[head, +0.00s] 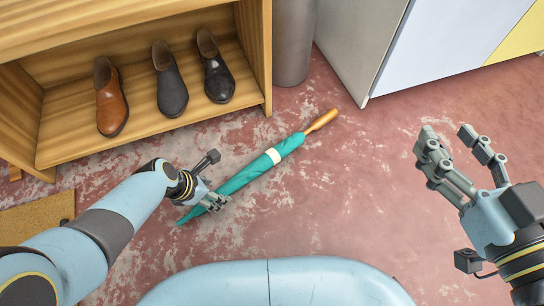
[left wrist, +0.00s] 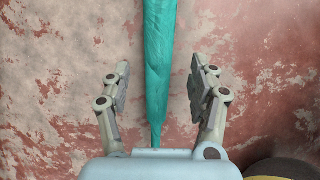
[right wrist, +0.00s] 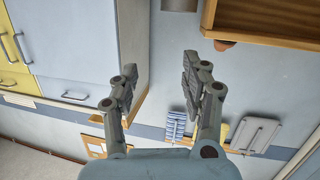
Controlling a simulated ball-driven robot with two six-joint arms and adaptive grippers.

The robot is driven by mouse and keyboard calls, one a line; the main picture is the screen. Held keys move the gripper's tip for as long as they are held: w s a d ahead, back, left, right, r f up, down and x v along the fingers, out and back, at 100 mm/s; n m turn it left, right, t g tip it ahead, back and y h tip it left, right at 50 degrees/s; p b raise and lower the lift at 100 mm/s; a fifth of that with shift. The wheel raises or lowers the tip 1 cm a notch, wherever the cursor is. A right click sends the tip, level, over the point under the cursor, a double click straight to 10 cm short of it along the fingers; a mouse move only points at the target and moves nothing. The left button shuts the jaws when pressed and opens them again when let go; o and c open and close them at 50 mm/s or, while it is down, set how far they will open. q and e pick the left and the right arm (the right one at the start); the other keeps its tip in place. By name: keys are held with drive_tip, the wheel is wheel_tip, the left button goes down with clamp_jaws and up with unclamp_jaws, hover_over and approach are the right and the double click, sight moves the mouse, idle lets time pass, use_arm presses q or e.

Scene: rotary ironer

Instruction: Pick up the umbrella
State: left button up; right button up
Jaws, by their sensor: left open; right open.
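The umbrella (head: 262,164) is furled, teal with a pale band and an orange-brown handle. It lies diagonally on the floor in the head view, handle to the upper right and tip to the lower left. My left gripper (head: 222,200) is over its tip end. In the left wrist view the teal canopy (left wrist: 160,70) runs between the two open fingers (left wrist: 160,80), with a gap on each side. My right gripper (head: 465,140) is open and empty, raised to the right of the umbrella and apart from it. The handle is outside the left wrist view.
A wooden shelf (head: 160,143) with three shoes (head: 170,85) stands at the upper left. A grey cylinder (head: 293,45) and pale cabinet (head: 440,45) stand behind the handle. A doormat (head: 38,218) lies at the left. Floor right of the umbrella is clear.

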sight(219, 192)
use_arm(q)
drive_tip(key=shift+b+x, duration=1.05)
drive_tip(key=shift+x, duration=0.15)
drive_tip(key=shift+b+x, duration=0.8)
drive_tip(key=shift+x, duration=0.15)
drive_tip(key=shift+w, duration=0.15)
use_arm(e)
drive_tip(key=w+a+r+n+t+y, duration=0.1)
drive_tip(key=r+t, duration=0.4)
drive_tip(key=r, duration=0.7)
drive_tip(key=w+a+r+n+t+y, duration=0.1)
drive_tip(key=r+n+t+y, duration=0.3)
drive_tip(key=r, duration=0.7)
drive_tip(key=shift+w+a+r+t+y, duration=0.4)
drive_tip(key=shift+w+t+y, duration=0.25)
drive_tip(key=shift+t+y, duration=0.3)
use_arm(q)
clamp_jaws()
